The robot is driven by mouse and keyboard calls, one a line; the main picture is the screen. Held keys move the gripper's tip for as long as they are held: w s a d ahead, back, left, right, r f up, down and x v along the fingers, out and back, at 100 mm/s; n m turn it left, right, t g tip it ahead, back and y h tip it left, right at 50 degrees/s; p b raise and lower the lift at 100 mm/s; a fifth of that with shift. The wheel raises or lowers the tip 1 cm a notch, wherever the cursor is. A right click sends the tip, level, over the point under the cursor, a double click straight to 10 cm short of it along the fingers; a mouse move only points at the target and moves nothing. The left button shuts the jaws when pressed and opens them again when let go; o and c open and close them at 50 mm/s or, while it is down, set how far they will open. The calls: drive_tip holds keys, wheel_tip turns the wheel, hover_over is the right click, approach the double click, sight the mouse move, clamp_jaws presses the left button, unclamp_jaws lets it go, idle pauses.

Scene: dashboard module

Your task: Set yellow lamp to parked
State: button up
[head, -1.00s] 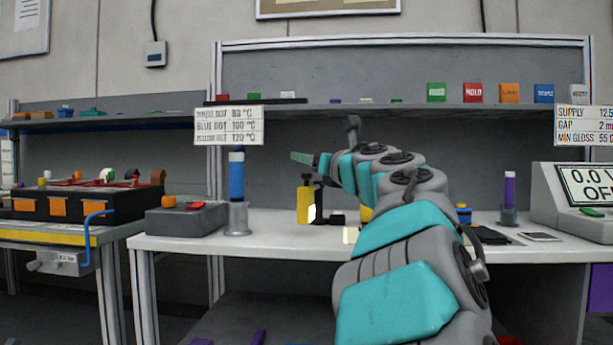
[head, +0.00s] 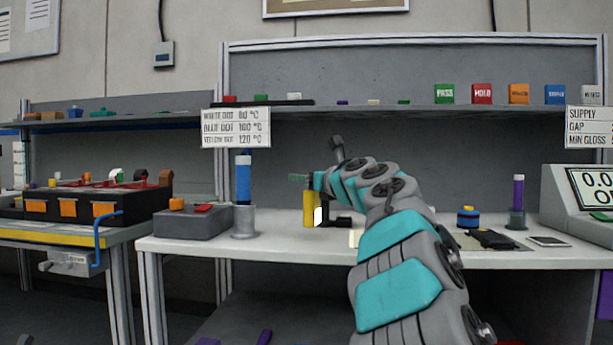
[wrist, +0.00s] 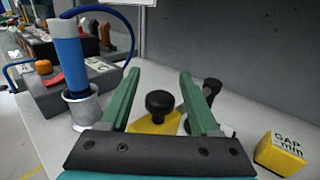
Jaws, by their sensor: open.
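A yellow body with a black knob on top (wrist: 155,122) stands on the bench; I take it to be the yellow lamp. In the head view, its yellow side (head: 309,208) shows a white patch, and dark parts sit beside it on the right. My gripper (wrist: 158,75) is open and empty. In the wrist view the black knob appears between its two green fingers, with no clear contact. In the head view a green fingertip shows just above and left of the yellow body. The lamp's lower part is hidden in the wrist view.
A blue cylinder in a metal cup (wrist: 84,105) stands close left of the fingers, before a grey box (head: 190,222). A yellow GAP block (wrist: 280,155) lies right. A dark lever-like part (wrist: 210,92) is near the right finger. A shelf (head: 430,112) runs above.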

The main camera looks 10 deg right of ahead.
drive_tip(key=shift+w, duration=0.15)
clamp_jaws()
idle(0.5)
idle(0.9)
